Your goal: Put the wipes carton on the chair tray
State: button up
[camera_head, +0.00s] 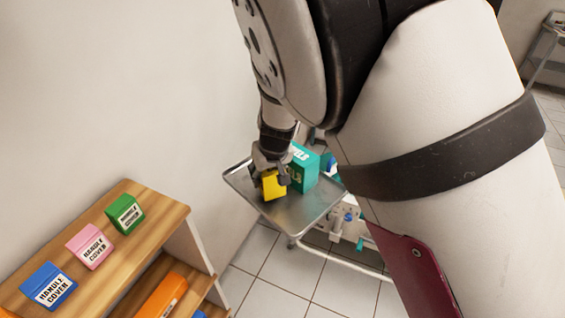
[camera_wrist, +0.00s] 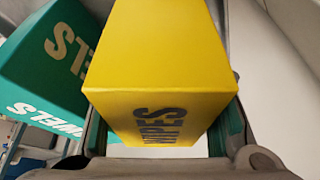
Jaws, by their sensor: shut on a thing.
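The yellow wipes carton (camera_head: 272,186) is in my gripper (camera_head: 270,174), over the metal chair tray (camera_head: 303,217) in the head view. In the wrist view the yellow carton (camera_wrist: 160,75) fills the middle, with "WIPES" printed on its lower face. My gripper's fingers (camera_wrist: 168,135) are shut on its two sides. I cannot tell whether the carton's underside touches the tray.
A teal towels carton (camera_head: 304,168) stands on the tray just right of the wipes carton. It also shows at left in the wrist view (camera_wrist: 45,75). A wooden shelf (camera_head: 150,230) with blue, pink and green handle-cover boxes (camera_head: 90,245) is at left. The tray's front part is bare.

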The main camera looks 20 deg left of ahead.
aim_at(274, 172)
jog(key=shift+w+f+b, duration=0.1)
jog(key=shift+f+b, duration=0.45)
jog(key=shift+f, duration=0.65)
jog(key=shift+f, duration=0.2)
jog(key=o, duration=0.9)
jog(key=shift+r, duration=0.1)
jog(key=shift+r, duration=0.25)
jog(key=p+v, duration=0.1)
jog(key=v, duration=1)
jog(key=shift+s+d+r, duration=0.15)
jog(key=shift+s+r, duration=0.1)
jog(key=shift+r, duration=0.05)
